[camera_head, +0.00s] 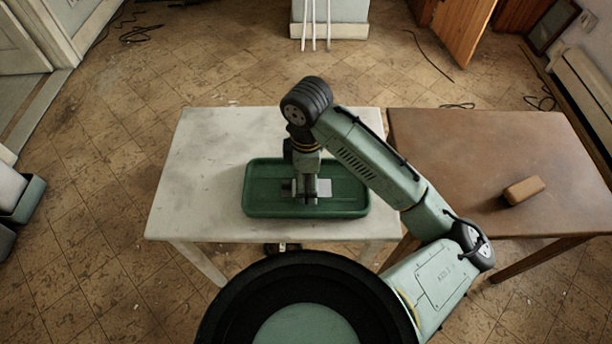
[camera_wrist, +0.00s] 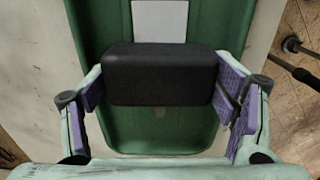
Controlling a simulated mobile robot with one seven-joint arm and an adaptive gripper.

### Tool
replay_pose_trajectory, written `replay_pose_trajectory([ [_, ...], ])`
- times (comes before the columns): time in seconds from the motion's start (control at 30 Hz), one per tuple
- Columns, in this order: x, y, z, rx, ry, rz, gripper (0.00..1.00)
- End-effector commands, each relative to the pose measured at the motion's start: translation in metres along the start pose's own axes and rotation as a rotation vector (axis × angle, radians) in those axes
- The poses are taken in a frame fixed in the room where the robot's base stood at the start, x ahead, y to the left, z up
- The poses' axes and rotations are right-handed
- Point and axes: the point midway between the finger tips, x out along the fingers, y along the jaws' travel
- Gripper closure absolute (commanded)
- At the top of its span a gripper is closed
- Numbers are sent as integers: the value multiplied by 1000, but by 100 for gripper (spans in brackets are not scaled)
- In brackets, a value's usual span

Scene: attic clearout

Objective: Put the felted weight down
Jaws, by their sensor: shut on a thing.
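The felted weight (camera_wrist: 160,73), a black block with rounded edges, sits crosswise between the purple pads of my gripper (camera_wrist: 160,88) in the wrist view. My gripper is shut on it. In the head view my gripper (camera_head: 311,192) points down over the green tray (camera_head: 262,208), and the weight is mostly hidden by it. The green tray also shows below the weight in the wrist view (camera_wrist: 160,138). I cannot tell whether the weight touches the tray floor.
The tray stands on a pale table (camera_head: 205,160), with a white rectangle (camera_head: 325,187) in it. A brown table (camera_head: 450,150) at the right bears a tan block (camera_head: 523,190). The pale table's left part is clear.

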Motion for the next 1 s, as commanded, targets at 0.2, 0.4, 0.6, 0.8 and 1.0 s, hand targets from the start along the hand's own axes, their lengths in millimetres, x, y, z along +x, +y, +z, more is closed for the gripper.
replay_pose_trajectory([
  [0.2, 1, 0, 0, 0, 0, 0, 9],
  [0.4, 1, 0, 0, 0, 0, 0, 1],
  [0.6, 1, 0, 0, 0, 0, 0, 1],
  [0.8, -12, 1, 0, -2, -3, 2, 1],
  [1.0, -53, 2, 1, -2, -5, 4, 1],
])
